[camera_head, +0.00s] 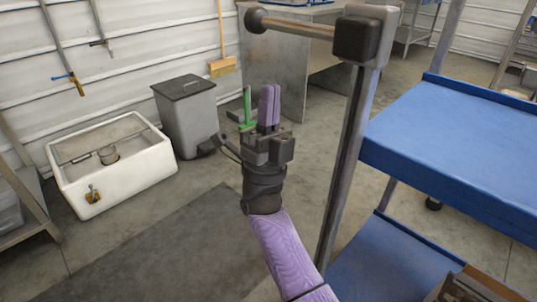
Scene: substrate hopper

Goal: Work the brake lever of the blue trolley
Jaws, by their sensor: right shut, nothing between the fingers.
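The blue trolley (460,150) stands at the right, with a blue upper shelf, a lower blue shelf (385,262) and a grey upright post (345,160). A lever (300,28) with a dark round knob (255,20) sticks out to the left from a dark block (362,38) at the top of the post. It lies roughly level. My right gripper (268,104), on a purple arm from the bottom, points up with its purple fingers together and empty. It is left of the post and appears below the knob, apart from both. My left gripper is out of view.
A white basin (150,180) and a grey lidded bin (186,115) stand at the left. A grey cabinet (275,65) is behind. A dark mat (165,255) covers the front floor. A green item (247,105) shows beside my gripper; its nature is unclear.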

